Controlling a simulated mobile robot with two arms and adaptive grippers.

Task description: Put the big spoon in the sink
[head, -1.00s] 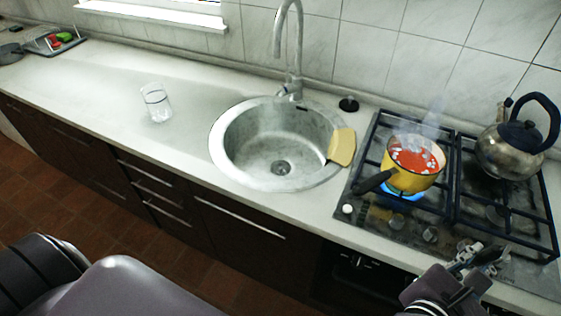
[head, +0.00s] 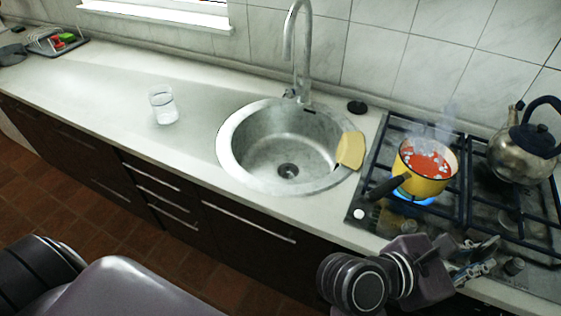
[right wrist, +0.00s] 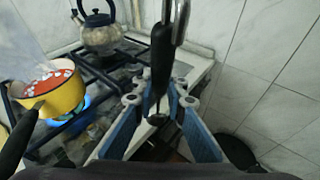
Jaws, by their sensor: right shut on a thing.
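My right gripper (head: 478,262) is in front of the stove's right part in the head view. In the right wrist view, the right gripper (right wrist: 160,102) is shut on a long, dark-handled utensil with a metal part, which I take to be the big spoon (right wrist: 162,52). It stands nearly upright in that view between the blue fingers, and its whole shape is not clear. The round metal sink (head: 238,147) is left of the stove, with a yellow cloth or board (head: 350,150) over its right rim. My left gripper is not in view.
A yellow pot (head: 432,186) of red soup steams over a lit burner, its black handle pointing toward the sink. A kettle (head: 522,155) stands on the right burners. The faucet (head: 302,60) rises behind the sink.

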